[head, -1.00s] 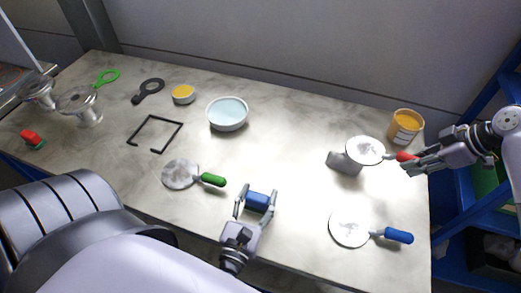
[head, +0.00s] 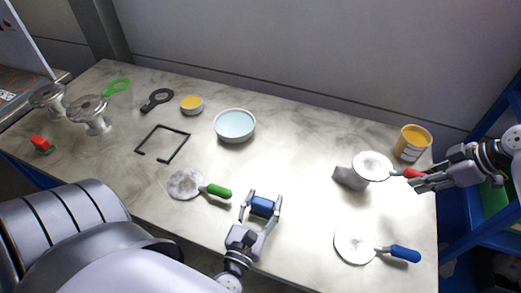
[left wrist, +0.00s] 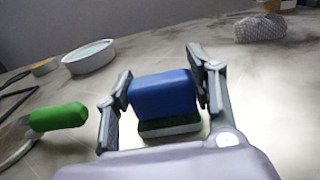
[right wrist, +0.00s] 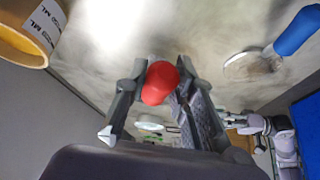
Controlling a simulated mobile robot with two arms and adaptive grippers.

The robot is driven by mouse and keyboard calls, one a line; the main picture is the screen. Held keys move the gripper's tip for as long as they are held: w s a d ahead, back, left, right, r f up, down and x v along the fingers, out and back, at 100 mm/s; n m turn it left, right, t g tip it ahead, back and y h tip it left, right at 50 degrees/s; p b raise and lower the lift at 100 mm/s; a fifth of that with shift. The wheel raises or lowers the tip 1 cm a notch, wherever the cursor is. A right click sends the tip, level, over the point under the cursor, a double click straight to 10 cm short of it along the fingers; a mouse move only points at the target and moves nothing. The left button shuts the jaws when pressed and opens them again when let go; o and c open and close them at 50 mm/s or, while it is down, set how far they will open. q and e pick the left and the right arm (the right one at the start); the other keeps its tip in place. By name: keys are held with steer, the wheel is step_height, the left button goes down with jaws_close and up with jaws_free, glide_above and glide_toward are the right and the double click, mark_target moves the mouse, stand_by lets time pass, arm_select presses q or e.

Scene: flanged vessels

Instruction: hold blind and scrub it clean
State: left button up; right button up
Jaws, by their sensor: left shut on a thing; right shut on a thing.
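My right gripper (head: 422,180) is shut on the red handle (right wrist: 160,82) of a round white blind (head: 373,165) with grey smudges on its face. In the head view this blind overlaps a grey block-like thing (head: 348,179); I cannot tell whether they touch. My left gripper (head: 262,208) is shut on a blue scrubber (left wrist: 163,95) with a dark green underside, at the table's front middle, well left of the held blind. A green-handled blind (head: 185,184) and a blue-handled blind (head: 354,246), both smudged, lie on the table.
A bowl of pale liquid (head: 234,126), a small yellow-topped tub (head: 191,104) and a black frame (head: 164,143) stand farther back. A yellow tub (head: 412,142) is near the right edge. Flanged vessels (head: 90,112) and a red scrubber (head: 42,144) are at left. The table's middle is clear.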

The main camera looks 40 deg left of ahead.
arm_select(q)
steer(key=shift+x, duration=1.9)
steer(key=shift+f, duration=0.1)
steer(key=shift+v, duration=3.8)
step_height(320, 180, up, 6)
steer(key=shift+r, duration=0.25)
